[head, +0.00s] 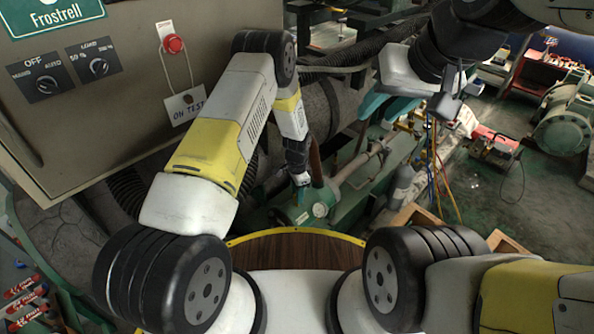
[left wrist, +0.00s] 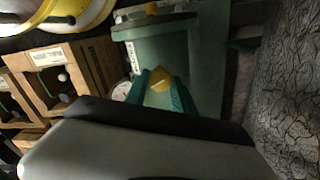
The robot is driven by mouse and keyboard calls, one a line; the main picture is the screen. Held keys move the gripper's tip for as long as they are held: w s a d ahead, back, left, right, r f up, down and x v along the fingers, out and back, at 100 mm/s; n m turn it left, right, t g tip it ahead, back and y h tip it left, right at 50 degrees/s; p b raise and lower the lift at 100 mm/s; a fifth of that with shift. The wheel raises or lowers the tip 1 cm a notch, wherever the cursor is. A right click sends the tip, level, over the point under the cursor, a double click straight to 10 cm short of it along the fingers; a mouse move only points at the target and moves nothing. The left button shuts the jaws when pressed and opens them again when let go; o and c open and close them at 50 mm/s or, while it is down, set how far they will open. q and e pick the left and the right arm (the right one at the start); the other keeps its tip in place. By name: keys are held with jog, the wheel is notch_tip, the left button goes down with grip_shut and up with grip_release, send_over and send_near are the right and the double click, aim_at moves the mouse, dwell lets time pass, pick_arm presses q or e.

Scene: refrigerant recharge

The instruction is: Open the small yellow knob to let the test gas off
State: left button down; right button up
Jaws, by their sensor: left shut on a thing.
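The small yellow knob (left wrist: 160,81) shows in the left wrist view, between the two teal fingers of my left gripper (left wrist: 160,92). The fingers are shut on it, against the green machine body (left wrist: 196,62). In the head view my left gripper (head: 301,181) reaches down to the green machine (head: 348,196), close to a round dial gauge (head: 320,210). The knob itself is hidden there. My right gripper (head: 390,100) is at the upper right in the head view, with teal fingers partly showing. Its opening is unclear.
A grey control cabinet (head: 120,110) with switches and a hanging tag (head: 186,106) stands at the left. Coloured hoses (head: 436,175) hang right of the green machine. Wooden crates (left wrist: 85,75) are at the left in the wrist view. Open floor (head: 495,185) lies at the right.

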pick_arm(q)
jog(key=n, duration=0.5)
jog(key=shift+n, duration=0.3)
jog(key=n, duration=0.4)
jog(key=shift+n, duration=0.4)
jog(key=shift+w, duration=0.1)
jog(key=c, duration=1.1)
grip_release()
jog(key=shift+o, duration=0.2)
jog(key=shift+r, duration=3.95)
